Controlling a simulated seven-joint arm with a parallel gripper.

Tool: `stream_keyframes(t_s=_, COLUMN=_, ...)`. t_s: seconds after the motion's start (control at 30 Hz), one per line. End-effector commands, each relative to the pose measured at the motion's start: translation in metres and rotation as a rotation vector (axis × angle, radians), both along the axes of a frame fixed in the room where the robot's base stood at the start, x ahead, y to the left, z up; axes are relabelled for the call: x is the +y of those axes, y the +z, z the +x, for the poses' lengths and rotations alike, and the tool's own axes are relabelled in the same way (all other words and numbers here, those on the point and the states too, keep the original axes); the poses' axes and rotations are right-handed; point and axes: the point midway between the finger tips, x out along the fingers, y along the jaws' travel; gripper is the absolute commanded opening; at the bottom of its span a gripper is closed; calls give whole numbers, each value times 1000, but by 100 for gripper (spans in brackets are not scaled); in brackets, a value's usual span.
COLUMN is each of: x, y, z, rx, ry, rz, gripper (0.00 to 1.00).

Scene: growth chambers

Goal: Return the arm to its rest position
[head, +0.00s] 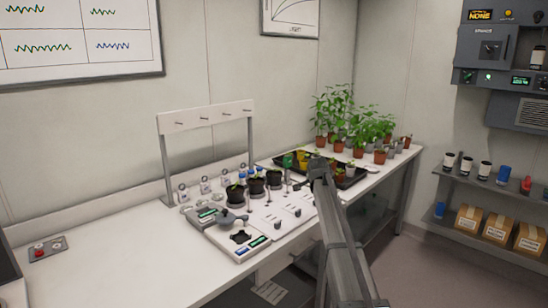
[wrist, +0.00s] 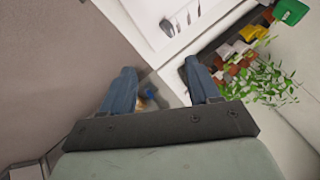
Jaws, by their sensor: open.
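My arm reaches from the bottom of the head view up over the right part of the white bench (head: 120,256). My gripper (head: 318,165) is at its far end, in front of the black plant tray, and is small in that view. In the wrist view my gripper (wrist: 165,88) shows two blue-grey fingers set wide apart. Nothing is held between them. Below the fingers are the bench edge and the floor. The gripper appears to hang above the bench front, apart from the things on it.
Potted green plants (head: 340,112) stand at the bench's right end beside a black tray (head: 350,181). Black pots (head: 255,187) and a scale-like device (head: 236,238) sit mid-bench. A shelf with boxes (head: 497,224) is at right. The bench's left part is mostly clear.

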Motion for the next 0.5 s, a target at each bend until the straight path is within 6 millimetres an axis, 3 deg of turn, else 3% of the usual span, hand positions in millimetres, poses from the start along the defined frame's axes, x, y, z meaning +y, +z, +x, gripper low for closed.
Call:
stream_keyframes(t_s=0.03, x=-30, y=-8, z=-1, rx=0, ry=-29, rz=3, gripper=61)
stream_keyframes(t_s=0.1, x=-64, y=-27, z=-5, rx=8, ry=-55, rz=4, gripper=61)
stream_keyframes(t_s=0.2, x=-92, y=-69, z=-21, rx=47, ry=-59, rz=-4, gripper=61)
stream_keyframes(t_s=0.33, x=-100, y=-128, z=-47, rx=119, ry=-22, rz=-24, gripper=61)
stream_keyframes(t_s=0.5, x=-91, y=-207, z=-91, rx=232, ry=55, rz=-49, gripper=61)
